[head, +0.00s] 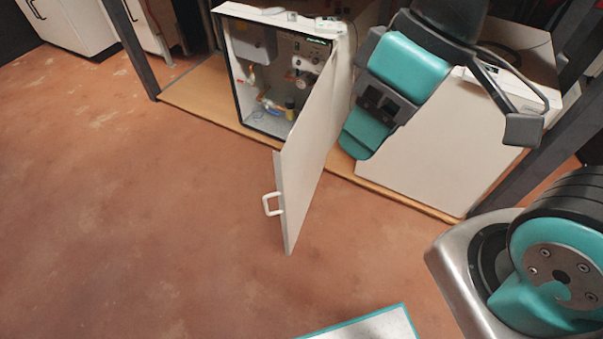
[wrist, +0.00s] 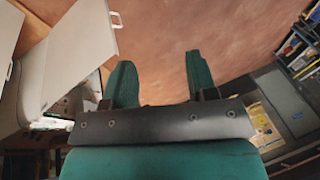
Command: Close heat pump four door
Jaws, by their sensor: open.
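The open heat pump (head: 238,85) is a white cabinet on a wooden board in the head view, with pipes, gauges and valves showing inside. Its white door (head: 308,140) is swung wide open toward the floor in front. A white handle (head: 272,204) sits near the door's free edge. My gripper (head: 358,146) is to the right of the door, in front of the neighbouring white unit, apart from the handle. In the wrist view its two teal fingers (wrist: 160,68) are spread with nothing between them. A pale panel with a small handle (wrist: 82,55) shows left of the fingers.
The closed white unit (head: 425,150) stands right of the open one. Dark frame posts (head: 135,48) stand at both ends of the wooden board (head: 190,98). More white cabinets (head: 75,22) are at the upper left. The reddish floor (head: 130,215) left of the door is clear.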

